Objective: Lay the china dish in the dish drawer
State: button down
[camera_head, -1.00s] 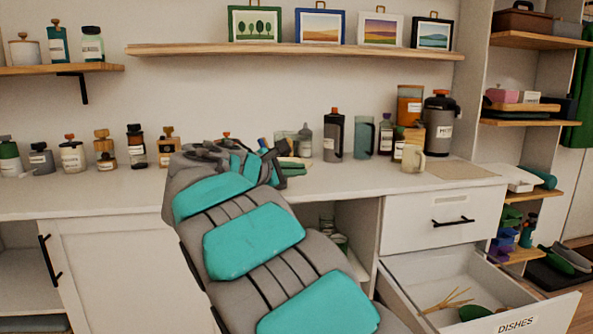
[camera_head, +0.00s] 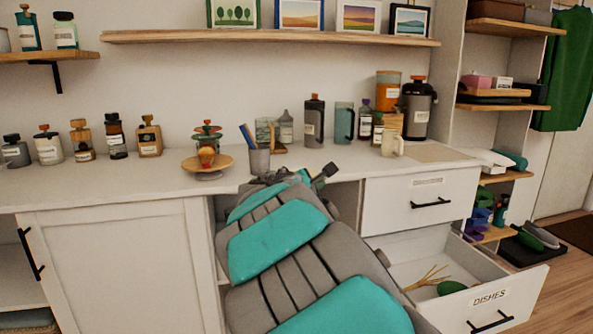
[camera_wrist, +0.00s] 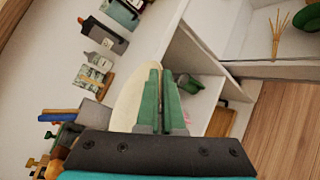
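The dish drawer (camera_head: 490,297), labelled DISHES, stands open at the lower right of the head view. It holds a pale whisk-like bundle of sticks (camera_head: 428,279) and a green item (camera_head: 451,287). In the wrist view my gripper (camera_wrist: 161,68) has its green fingers nearly together on the rim of a cream, round dish (camera_wrist: 127,98), seen tilted at an angle. In the head view my arm hides the dish, and my gripper is mostly hidden near the counter's front edge, left of the open drawer.
A closed drawer (camera_head: 421,200) sits above the open one. The counter (camera_head: 120,186) carries a pencil cup (camera_head: 259,161), a wooden stand (camera_head: 207,163), a cream mug (camera_head: 392,144) and several bottles. An open shelf bay lies left of the drawers.

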jog(key=w+d+f+n+y, duration=0.2)
jog(key=d+f, duration=0.4)
jog(key=d, duration=0.2)
jog(key=w+d+f+n+t+y, duration=0.1)
jog(key=w+d+f+n+y, duration=0.1)
jog(key=d+f, duration=0.3)
jog(key=shift+w+d+f+y, duration=0.4)
jog(key=shift+w+d+y, duration=0.35)
jog(key=shift+d, duration=1.55)
jog(key=shift+s+f, duration=0.1)
